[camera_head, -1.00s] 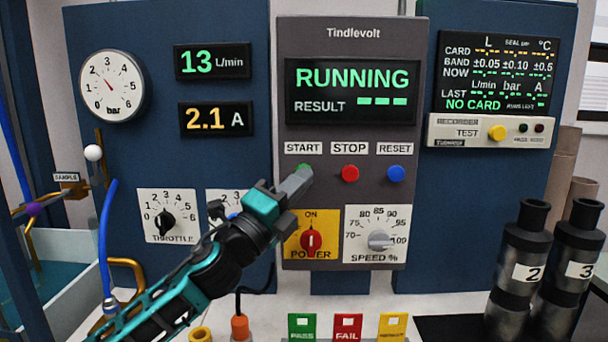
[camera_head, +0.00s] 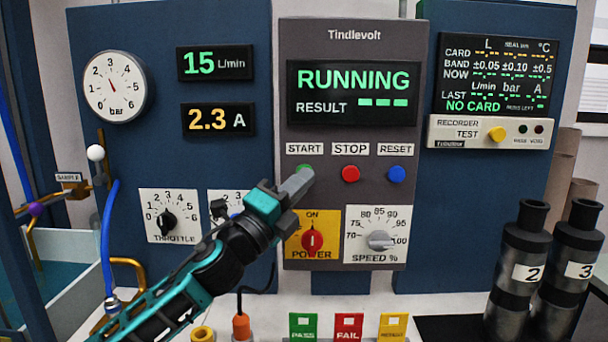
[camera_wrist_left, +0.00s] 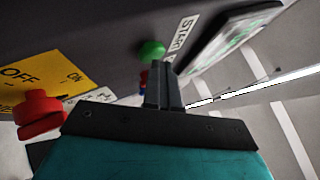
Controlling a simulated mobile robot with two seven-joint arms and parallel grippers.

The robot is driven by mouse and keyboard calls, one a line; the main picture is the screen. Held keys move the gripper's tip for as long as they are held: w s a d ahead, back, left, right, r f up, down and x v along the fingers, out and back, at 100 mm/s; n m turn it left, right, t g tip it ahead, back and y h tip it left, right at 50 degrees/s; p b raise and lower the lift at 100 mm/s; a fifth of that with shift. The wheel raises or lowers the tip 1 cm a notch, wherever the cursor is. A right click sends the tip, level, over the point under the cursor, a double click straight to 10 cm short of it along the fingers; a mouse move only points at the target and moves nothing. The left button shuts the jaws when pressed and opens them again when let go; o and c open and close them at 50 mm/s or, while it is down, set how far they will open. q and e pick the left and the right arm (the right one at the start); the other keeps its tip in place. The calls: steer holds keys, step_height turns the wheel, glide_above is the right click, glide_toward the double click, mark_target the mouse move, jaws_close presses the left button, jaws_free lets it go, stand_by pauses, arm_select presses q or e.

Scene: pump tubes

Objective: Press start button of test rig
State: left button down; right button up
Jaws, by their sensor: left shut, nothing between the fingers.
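The test rig's grey panel (camera_head: 430,60) stands upright in front of me. Its screen (camera_head: 353,92) reads RUNNING, with dashes beside RESULT. The green start button (camera_head: 306,170) sits under the START label and is partly hidden by my left gripper (camera_head: 298,183). In the left wrist view the green button (camera_wrist_left: 152,50) shows just beyond and left of the shut fingertips (camera_wrist_left: 166,68). A small gap seems to lie between them, but I cannot be sure of contact. My left gripper is shut and empty. My right gripper is not in view.
A red stop button (camera_head: 350,174) and a blue reset button (camera_head: 396,174) sit right of start. Below are the red power knob (camera_head: 312,240) and the speed dial (camera_head: 379,241). Dark cylinders (camera_head: 526,250) stand at the right. Pass and fail cards stand at the bottom.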

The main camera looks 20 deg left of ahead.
arm_select(q)
steer(key=shift+w+a+r, duration=0.15)
steer(key=shift+a+r, duration=0.2)
steer(key=shift+r, duration=0.05)
steer(key=s+d+p, duration=0.1)
steer(key=s+d, duration=0.1)
steer(key=s, duration=0.3)
steer(key=shift+s+f, duration=0.35)
stand_by(0.5)
